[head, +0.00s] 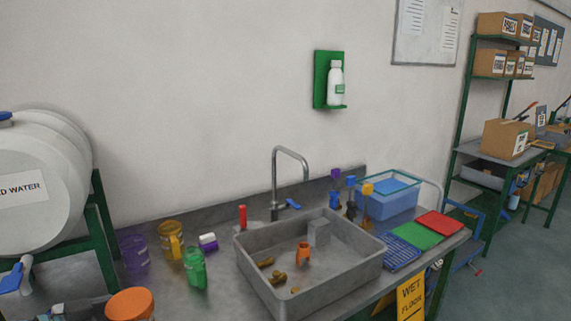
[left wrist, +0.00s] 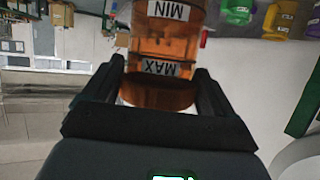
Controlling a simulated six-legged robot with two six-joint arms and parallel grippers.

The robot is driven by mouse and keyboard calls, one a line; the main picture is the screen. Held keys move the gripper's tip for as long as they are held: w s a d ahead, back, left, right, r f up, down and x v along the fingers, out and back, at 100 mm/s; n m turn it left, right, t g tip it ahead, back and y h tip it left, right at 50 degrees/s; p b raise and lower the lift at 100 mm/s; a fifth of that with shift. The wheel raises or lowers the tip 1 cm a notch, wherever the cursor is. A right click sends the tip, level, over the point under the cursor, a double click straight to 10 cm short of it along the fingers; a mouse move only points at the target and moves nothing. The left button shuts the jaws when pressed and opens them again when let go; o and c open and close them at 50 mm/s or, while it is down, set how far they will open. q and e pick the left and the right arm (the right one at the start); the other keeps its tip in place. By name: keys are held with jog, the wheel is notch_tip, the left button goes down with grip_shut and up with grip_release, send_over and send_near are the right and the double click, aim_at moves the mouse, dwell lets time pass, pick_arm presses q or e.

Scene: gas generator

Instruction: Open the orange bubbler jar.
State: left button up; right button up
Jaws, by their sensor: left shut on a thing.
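The orange bubbler jar (left wrist: 160,45) is see-through orange with MIN and MAX labels and fills the middle of the left wrist view. My left gripper (left wrist: 160,88) is shut on it, one dark finger on each side, at the end nearer the MAX label. I cannot tell whether the fingers grip a lid or the jar wall. In the head view an orange round top (head: 130,303) shows at the bottom left edge; the rest below it is cut off. My right gripper is in neither view.
Purple (head: 133,254), yellow (head: 171,240) and green (head: 195,268) jars stand on the counter left of the grey sink (head: 262,287). The sink holds a small orange piece (head: 304,252) and brown pieces. A white water drum (head: 40,175) stands at the left.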

pick_arm(q)
jog(key=s+d+f+m+g+h, duration=0.1)
jog(key=d+f, duration=0.4)
jog(key=f, duration=0.5)
jog(key=s+d+f+m+g+h, duration=0.1)
jog(key=s+d+f+m+h, duration=0.1)
jog(key=d+f, duration=0.3)
notch_tip(320, 180, down, 5)
jog(key=shift+s+d+r+g, duration=0.15)
jog(key=shift+s+d+g, duration=0.25)
jog(key=shift+s, duration=0.3)
